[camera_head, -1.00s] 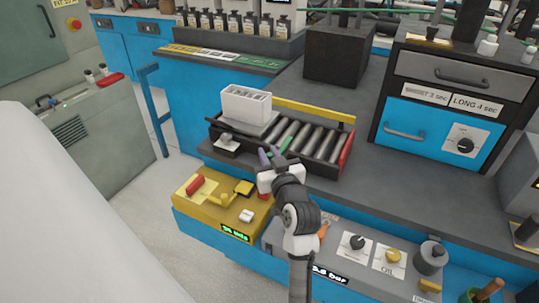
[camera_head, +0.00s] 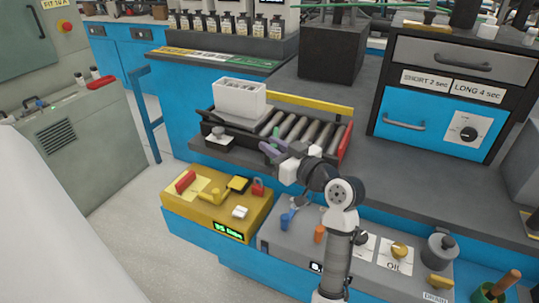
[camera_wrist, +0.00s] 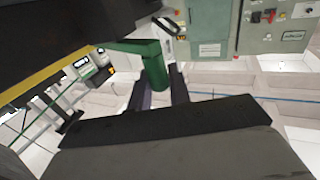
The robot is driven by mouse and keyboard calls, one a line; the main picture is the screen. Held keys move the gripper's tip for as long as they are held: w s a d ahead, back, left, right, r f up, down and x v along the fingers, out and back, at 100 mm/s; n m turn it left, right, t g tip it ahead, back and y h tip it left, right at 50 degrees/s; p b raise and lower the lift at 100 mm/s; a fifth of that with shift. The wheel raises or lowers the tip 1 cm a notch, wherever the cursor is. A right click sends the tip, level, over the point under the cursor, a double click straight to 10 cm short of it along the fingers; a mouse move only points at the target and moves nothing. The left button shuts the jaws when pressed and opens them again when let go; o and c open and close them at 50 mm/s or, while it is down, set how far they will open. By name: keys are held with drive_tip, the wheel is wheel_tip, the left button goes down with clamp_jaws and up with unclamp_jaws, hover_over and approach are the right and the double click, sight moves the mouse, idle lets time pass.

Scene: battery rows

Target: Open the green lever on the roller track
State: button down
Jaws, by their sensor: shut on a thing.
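The green lever (camera_head: 276,132) is at the front side of the roller track (camera_head: 318,133), just right of the white bin. My gripper (camera_head: 269,147) reaches it from the front, and its purple fingers are shut on it. In the wrist view the green lever (camera_wrist: 154,66) hangs down between my two fingers (camera_wrist: 159,92), with its bent upper part running left. The fingers hide part of the lever's lower end, and its pivot is not clear.
A white bin (camera_head: 238,97) stands on the track's left end. A black block (camera_head: 333,52) stands behind. Grey bench top is clear to the right.

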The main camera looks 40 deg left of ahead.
drive_tip(key=shift+w+d, duration=0.1)
drive_tip(key=c, duration=1.3)
unclamp_jaws()
drive_tip(key=shift+c, duration=0.2)
drive_tip(key=shift+d, duration=0.1)
drive_tip(key=s+d+b, duration=0.2)
drive_tip(key=d+b, duration=0.1)
drive_tip(key=d, duration=1)
drive_tip(key=shift+d, duration=0.25)
drive_tip(key=shift+c, duration=0.5)
